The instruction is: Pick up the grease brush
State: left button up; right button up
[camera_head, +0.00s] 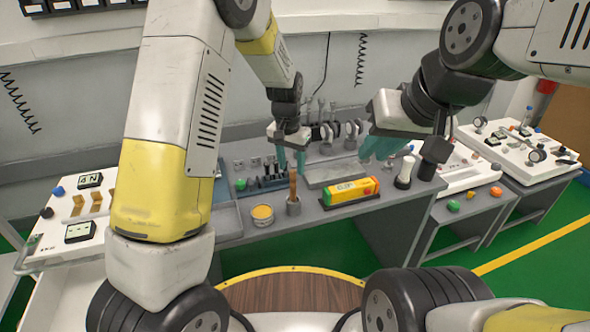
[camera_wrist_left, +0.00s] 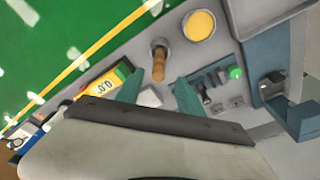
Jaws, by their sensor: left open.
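The grease brush (camera_head: 292,184) has a brown wooden handle and stands upright in a small grey cup (camera_head: 293,207) on the grey bench. In the left wrist view the brush (camera_wrist_left: 158,66) points its handle toward the space between my fingers. My left gripper (camera_head: 290,160) is open, with teal fingers, just above the handle; it also shows in the left wrist view (camera_wrist_left: 158,88). The fingers are not closed on the brush. My right gripper (camera_head: 378,147) hangs over the bench to the right, apart from the brush; its jaw opening is unclear.
A tin with yellow contents (camera_head: 262,214) stands left of the cup. A yellow and orange box (camera_head: 350,191) lies to the right in a dark tray. A black and white upright tool (camera_head: 404,172) stands further right. A row of dark clips (camera_head: 262,184) sits behind the tin.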

aim_at(294, 183)
pick_arm(q)
jog(key=f, duration=0.7)
jog(key=shift+w+d+f, duration=0.25)
jog(key=shift+d+f, duration=0.05)
jog(key=shift+f, duration=0.1)
jog(key=shift+c, duration=0.5)
grip_shut()
